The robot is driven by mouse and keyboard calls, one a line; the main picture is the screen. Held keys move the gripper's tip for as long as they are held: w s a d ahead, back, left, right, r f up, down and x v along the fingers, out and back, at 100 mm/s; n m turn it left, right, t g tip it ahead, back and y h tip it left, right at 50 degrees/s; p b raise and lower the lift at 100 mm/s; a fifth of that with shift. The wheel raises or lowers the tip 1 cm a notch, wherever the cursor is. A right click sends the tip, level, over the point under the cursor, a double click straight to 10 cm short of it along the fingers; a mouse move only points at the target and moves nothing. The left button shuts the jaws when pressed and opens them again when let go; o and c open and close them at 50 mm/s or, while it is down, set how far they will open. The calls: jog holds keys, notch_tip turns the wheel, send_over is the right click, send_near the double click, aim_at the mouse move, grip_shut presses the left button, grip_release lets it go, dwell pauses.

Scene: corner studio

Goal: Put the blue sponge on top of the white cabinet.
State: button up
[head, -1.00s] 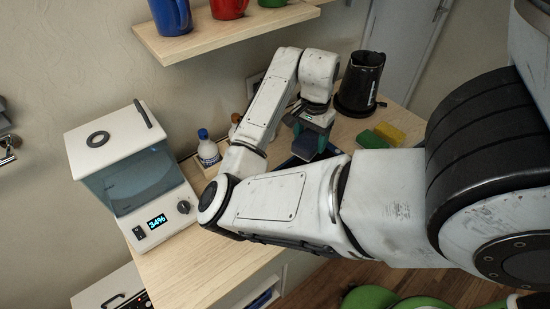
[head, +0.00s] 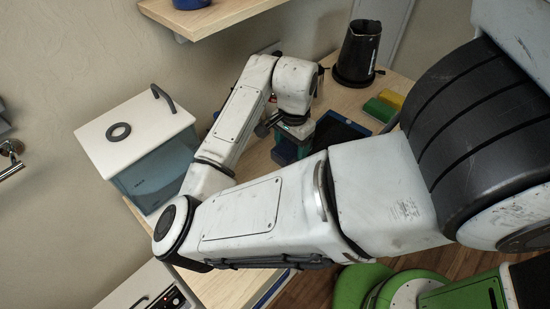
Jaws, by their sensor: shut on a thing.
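My gripper (head: 294,141) is shut on the blue sponge (head: 284,153), left of a dark blue tray. The sponge is partly hidden by the fingers and my arm; its height over the table cannot be told. A white-topped box-like cabinet (head: 137,118) with a bluish see-through front stands at the left, well apart from the gripper. Its top carries a dark ring (head: 118,131) and a dark handle (head: 163,98). My arm hides part of its front. Another white unit (head: 146,290) with a dark control panel shows at the lower left; I cannot tell which one the task names.
The dark blue tray (head: 341,131) lies on the wooden table (head: 228,286). A green sponge (head: 378,109) and a yellow sponge (head: 391,97) lie right of it, near a black kettle (head: 356,55). A wooden shelf (head: 210,17) with a blue mug (head: 190,3) overhangs the table.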

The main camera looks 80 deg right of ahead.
send_over(274, 170)
notch_tip(274, 170, down, 6)
jog(key=shift+r+p, duration=0.15)
jog(key=shift+p, duration=0.2)
jog(key=shift+f, duration=1.65)
jog(key=shift+f, duration=0.2)
jog(key=o, duration=1.2)
jog(key=shift+r, duration=0.1)
notch_tip(274, 170, up, 12)
jog(key=shift+r+b, duration=0.15)
jog(key=shift+b, duration=0.2)
